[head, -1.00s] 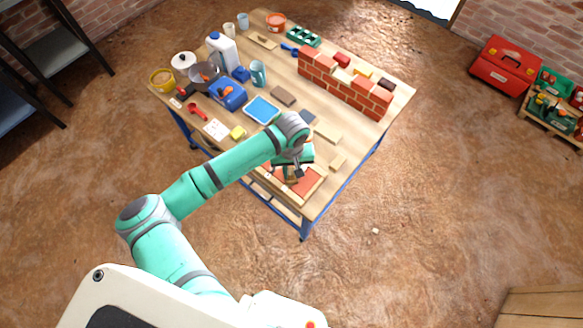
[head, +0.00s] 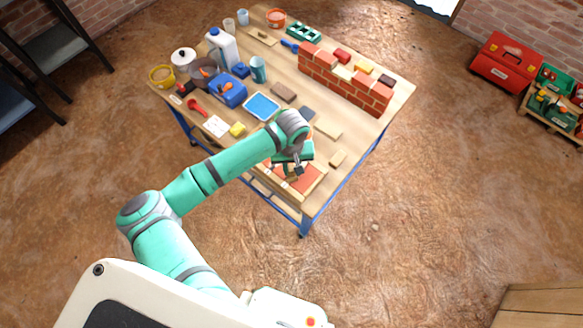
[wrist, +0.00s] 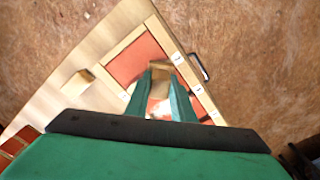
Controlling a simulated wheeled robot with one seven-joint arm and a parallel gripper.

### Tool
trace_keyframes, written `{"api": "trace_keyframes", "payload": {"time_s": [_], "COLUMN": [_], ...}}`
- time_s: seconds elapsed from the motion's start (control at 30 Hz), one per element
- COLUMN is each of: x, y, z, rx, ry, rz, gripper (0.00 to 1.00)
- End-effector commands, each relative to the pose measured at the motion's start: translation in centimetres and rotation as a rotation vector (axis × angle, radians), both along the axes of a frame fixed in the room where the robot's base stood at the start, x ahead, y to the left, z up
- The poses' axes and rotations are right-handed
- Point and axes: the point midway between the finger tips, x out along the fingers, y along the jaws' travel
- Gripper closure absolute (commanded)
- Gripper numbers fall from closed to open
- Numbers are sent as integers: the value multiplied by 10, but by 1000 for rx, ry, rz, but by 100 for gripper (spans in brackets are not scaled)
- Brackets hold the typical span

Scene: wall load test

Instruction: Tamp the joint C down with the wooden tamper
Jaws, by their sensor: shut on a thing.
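My gripper (wrist: 162,82) is shut on the wooden tamper (wrist: 160,68), a light wooden block seen between the fingers in the wrist view. They are over a shallow wood-framed panel (head: 315,181) with a red-orange surface, at the near corner of the workbench. In the wrist view, the red panel (wrist: 136,60) has a pale frame with small white labels along it, too small to read. I cannot tell which label is C or whether the tamper touches the surface. My arm and gripper hide part of the panel.
A small wooden block (head: 338,158) lies beside the panel, and it also shows in the wrist view (wrist: 78,83). A brick wall (head: 345,82) stands at the back right of the bench. A blue tray (head: 262,106), a yellow sponge (head: 237,130) and several containers occupy the left side.

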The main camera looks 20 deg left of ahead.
Motion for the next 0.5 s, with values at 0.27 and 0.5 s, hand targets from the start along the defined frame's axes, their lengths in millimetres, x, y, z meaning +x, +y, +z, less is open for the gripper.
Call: {"api": "trace_keyframes", "payload": {"time_s": [0.27,0.5], "x": [0,0], "y": [0,0], "z": [-3,-5], "rx": [0,0], "ry": [0,0], "rz": [0,0], "gripper": [100,100]}}
